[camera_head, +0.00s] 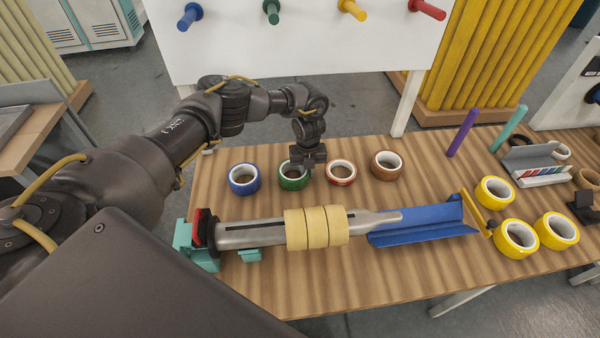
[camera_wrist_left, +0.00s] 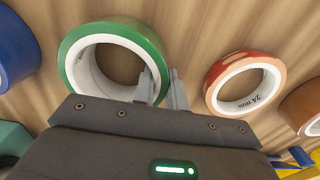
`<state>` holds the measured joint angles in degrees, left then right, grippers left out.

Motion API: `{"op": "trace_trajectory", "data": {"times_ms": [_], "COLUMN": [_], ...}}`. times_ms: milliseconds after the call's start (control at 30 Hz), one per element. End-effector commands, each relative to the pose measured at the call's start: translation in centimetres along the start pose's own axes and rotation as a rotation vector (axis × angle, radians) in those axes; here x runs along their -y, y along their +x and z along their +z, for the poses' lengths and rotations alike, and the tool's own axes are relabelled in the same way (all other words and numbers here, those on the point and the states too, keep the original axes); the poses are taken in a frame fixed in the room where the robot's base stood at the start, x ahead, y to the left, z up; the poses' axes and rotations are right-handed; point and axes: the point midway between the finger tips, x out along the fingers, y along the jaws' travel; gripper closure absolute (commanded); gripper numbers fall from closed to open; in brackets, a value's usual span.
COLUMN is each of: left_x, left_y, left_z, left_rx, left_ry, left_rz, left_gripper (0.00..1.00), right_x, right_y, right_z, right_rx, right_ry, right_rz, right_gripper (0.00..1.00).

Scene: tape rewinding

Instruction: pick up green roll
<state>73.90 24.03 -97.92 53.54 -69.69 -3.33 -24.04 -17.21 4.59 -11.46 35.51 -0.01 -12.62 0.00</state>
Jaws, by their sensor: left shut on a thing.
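The green roll (camera_head: 292,180) lies flat on the wooden table, in a row between a blue roll (camera_head: 244,179) and a red roll (camera_head: 341,172). My left gripper (camera_head: 307,165) comes down from above at its right side. In the left wrist view the green roll (camera_wrist_left: 72,62) is large, and the fingertips of my left gripper (camera_wrist_left: 162,88) are shut on its wall, one finger inside the ring and one outside. The red roll (camera_wrist_left: 245,83) lies just right of the fingers. My right gripper is not in view.
A brown roll (camera_head: 387,165) ends the row. In front lies a grey spindle (camera_head: 262,234) with several beige rolls (camera_head: 317,228) and a blue trough (camera_head: 425,222). Yellow rolls (camera_head: 515,238) sit at the right. A white board (camera_head: 300,45) with coloured pegs stands behind.

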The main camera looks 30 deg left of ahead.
Motion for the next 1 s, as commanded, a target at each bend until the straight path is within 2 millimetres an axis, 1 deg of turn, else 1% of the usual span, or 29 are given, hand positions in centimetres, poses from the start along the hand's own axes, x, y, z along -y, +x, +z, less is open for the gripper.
{"op": "trace_trajectory", "data": {"times_ms": [167, 267, 300, 467, 567, 700, 800, 900, 1000], "left_x": [0.1, 0.1, 0.1, 3.3, 5.2, 8.8, 10.9, 12.2, 13.0], "left_y": [-0.8, -2.0, -2.7, -6.3, -8.9, -10.5, -11.5, -12.2, -12.6], "left_z": [0.1, 0.1, 0.1, -0.5, -0.9, -1.7, -2.1, -2.4, -2.5], "left_rx": [0.002, 0.003, 0.003, 0.006, 0.007, 0.006, 0.005, 0.004, 0.002], "left_ry": [0.0, 0.001, 0.001, 0.004, 0.004, 0.003, 0.0, -0.002, -0.001], "left_rz": [-0.003, -0.005, -0.006, -0.006, -0.004, -0.001, 0.0, 0.001, 0.002], "left_gripper": [1.0, 1.0, 1.0, 1.0, 1.0, 1.0, 1.0, 1.0, 1.0], "right_x": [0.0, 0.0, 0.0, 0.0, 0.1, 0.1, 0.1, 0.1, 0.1], "right_y": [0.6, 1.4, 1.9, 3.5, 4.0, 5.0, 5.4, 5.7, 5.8], "right_z": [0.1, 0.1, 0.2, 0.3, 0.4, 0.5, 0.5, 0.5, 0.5], "right_rx": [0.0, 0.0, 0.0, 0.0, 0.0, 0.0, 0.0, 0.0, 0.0], "right_ry": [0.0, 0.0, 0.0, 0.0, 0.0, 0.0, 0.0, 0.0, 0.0], "right_rz": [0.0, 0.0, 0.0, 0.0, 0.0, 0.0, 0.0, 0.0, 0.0], "right_gripper": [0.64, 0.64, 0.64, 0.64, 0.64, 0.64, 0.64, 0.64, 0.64]}}
